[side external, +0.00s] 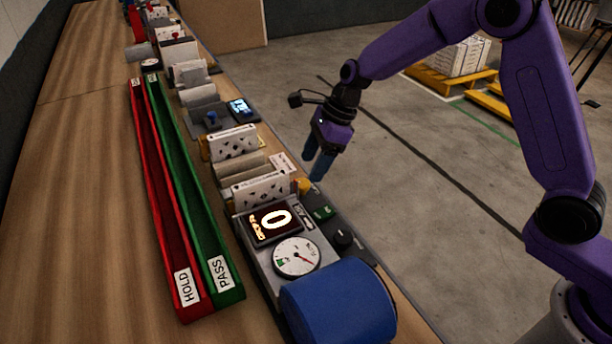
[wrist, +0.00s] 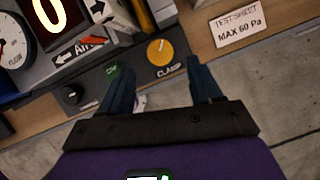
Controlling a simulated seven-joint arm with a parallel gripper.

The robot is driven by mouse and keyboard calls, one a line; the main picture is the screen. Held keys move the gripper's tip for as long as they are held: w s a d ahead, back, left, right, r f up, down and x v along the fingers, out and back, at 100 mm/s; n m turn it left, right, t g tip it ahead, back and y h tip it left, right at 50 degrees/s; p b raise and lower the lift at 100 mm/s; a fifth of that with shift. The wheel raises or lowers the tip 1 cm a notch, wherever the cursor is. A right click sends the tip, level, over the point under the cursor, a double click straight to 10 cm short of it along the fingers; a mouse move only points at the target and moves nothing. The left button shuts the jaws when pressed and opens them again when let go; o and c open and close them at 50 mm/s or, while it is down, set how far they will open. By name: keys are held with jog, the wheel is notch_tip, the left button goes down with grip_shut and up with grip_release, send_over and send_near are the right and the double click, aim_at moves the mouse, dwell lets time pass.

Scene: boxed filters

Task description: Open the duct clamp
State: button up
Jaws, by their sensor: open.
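The duct clamp's yellow knob (wrist: 160,52) is on the dark front panel in the wrist view, above the label CLAMP. It also shows in the side view (side external: 303,185) as a small yellow knob beside the test rig (side external: 273,255). My gripper (wrist: 161,72) is open and empty, its two blue fingers pointing at the panel with the knob between and beyond them. In the side view my gripper (side external: 318,168) hangs just off the bench's right edge, close to the knob and apparently not touching it. Whether the clamp is open cannot be told.
The panel also carries a green button (wrist: 113,70) and a black knob (wrist: 73,94). A glowing display (side external: 273,221) reads 0, above a dial gauge (side external: 296,257). A blue cylinder (side external: 340,305) stands in front. Red HOLD (side external: 185,309) and green PASS (side external: 228,295) trays lie left. A label reads MAX 60 Pa (wrist: 238,30).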

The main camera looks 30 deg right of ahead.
aim_at(303, 183)
jog(key=shift+x, duration=2.45)
jog(key=c, duration=1)
